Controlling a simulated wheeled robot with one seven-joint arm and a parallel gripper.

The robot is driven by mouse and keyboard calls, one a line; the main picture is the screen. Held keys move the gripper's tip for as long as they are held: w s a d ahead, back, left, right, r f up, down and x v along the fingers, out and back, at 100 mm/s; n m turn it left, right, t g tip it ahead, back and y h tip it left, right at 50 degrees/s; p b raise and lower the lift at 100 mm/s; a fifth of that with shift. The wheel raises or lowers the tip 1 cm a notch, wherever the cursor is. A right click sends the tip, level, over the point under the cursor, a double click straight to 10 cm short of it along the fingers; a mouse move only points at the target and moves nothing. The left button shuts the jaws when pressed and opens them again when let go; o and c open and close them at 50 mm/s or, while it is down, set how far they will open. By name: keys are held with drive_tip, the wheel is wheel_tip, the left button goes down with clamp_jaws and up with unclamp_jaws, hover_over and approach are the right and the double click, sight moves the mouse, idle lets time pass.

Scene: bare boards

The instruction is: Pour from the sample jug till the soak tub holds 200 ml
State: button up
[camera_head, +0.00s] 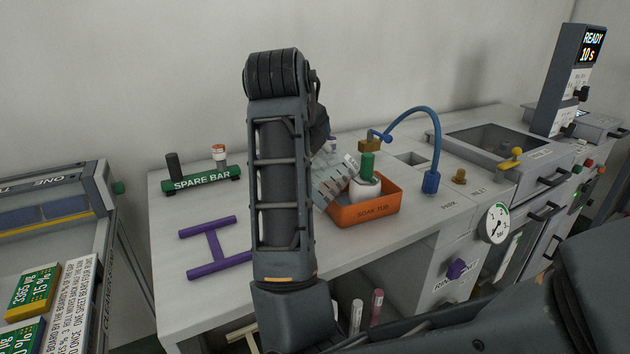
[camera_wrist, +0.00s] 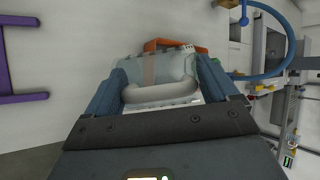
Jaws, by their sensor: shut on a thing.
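The sample jug (camera_head: 331,178) is a clear, ridged vessel, tilted toward the orange soak tub (camera_head: 365,212) with its lip by the tub's left rim. My forearm hides part of it in the head view. In the wrist view the jug (camera_wrist: 175,66) lies between the two blue fingers of my gripper (camera_wrist: 163,80), which is shut on it, with its pale handle (camera_wrist: 160,93) nearest me. The tub (camera_wrist: 165,44) shows just beyond it. I cannot make out a stream or the tub's liquid level.
A blue hose (camera_head: 420,112) arches from a brass fitting above the tub to a blue base on the right. A purple H-shaped frame (camera_head: 215,246) and a green spare bar (camera_head: 202,181) lie left of my arm. A recessed basin (camera_head: 490,140) is at the right.

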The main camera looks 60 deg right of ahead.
drive_tip(key=shift+w+a+f+h+b, duration=0.1)
drive_tip(key=shift+a+f+h+b, duration=0.15)
drive_tip(key=shift+f+b, duration=0.25)
drive_tip(key=shift+w+a+f+h+b, duration=0.1)
drive_tip(key=shift+a+f+h+b, duration=0.15)
drive_tip(key=shift+b, duration=0.3)
drive_tip(key=w+a+f+n+g+h+b, duration=0.1)
drive_tip(key=a+h+b, duration=0.5)
drive_tip(key=b, duration=1)
wheel_tip(320, 180, down, 3)
drive_tip(key=w+n+h, duration=0.1)
drive_tip(key=n+h, duration=0.1)
drive_tip(key=h, duration=0.1)
drive_tip(key=shift+w+f+g, duration=0.2)
drive_tip(key=shift+g, duration=0.1)
drive_tip(key=y+p, duration=0.1)
drive_tip(key=p, duration=0.1)
drive_tip(key=d+y+p, duration=0.1)
drive_tip(key=p, duration=0.1)
drive_tip(key=m+y+p, duration=0.1)
drive_tip(key=p, duration=0.1)
drive_tip(key=shift+s+d+f+y, duration=0.3)
drive_tip(key=shift+d+f+y, duration=0.05)
drive_tip(key=shift+y, duration=0.05)
